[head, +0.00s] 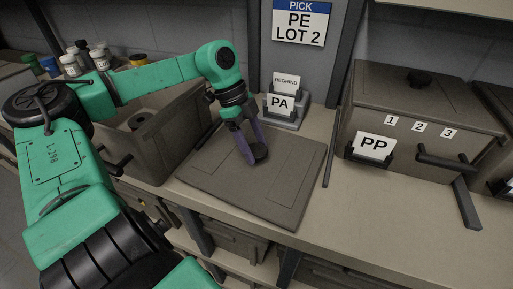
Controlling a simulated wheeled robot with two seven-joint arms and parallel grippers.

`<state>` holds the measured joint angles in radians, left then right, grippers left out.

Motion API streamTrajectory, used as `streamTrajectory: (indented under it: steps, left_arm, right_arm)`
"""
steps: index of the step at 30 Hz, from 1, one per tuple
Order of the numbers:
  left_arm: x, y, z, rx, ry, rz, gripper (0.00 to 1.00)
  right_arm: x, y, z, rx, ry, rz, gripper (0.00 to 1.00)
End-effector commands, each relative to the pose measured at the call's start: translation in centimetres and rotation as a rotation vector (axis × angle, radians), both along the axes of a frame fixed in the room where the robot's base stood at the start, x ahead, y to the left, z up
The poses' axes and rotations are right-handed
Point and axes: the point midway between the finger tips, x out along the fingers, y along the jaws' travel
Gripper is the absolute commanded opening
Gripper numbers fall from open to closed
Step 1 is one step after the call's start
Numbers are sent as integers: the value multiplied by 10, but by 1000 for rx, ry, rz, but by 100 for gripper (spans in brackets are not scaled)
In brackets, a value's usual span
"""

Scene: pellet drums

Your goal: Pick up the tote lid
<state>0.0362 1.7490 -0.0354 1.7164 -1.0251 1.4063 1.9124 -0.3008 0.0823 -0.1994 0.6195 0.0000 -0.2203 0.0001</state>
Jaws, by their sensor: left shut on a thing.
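The tote lid (225,178) is a flat grey-brown panel with a dark round knob (260,152) near its middle. It lies flat at the bench top beside the open tote; I cannot tell whether it is slightly raised. My left gripper (254,152) reaches down over the lid from behind. Its purple fingers are shut on the knob, which is partly covered. My right gripper is not in view.
The open tote (150,157) stands left of the lid with a dark item inside. A closed bin (370,110) with a PP card (374,146) stands to the right. A PA card holder (280,105) sits behind the lid. Several small bottles (85,57) stand back left. Bare bench (390,215) lies front right.

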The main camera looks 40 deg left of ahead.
Motion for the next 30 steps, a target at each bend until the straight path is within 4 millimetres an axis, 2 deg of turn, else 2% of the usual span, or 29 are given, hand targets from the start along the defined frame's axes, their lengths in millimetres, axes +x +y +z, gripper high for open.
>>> streamTrajectory:
  steps: [5,8,15,19,22,30]
  left_arm:
    - [0,0,2,0,-2,1,0]
    - [1,1,11,3,-2,2,0]
    - [1,1,71,7,-1,3,0]
    - [1,1,94,3,-2,2,0]
    - [0,1,101,1,0,1,0]
    - [0,0,100,-1,-1,1,0]
  right_arm:
    - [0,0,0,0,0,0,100]
    - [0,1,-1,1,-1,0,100]
    - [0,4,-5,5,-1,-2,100]
    - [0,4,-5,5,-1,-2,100]
    - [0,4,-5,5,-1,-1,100]
    - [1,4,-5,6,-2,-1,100]
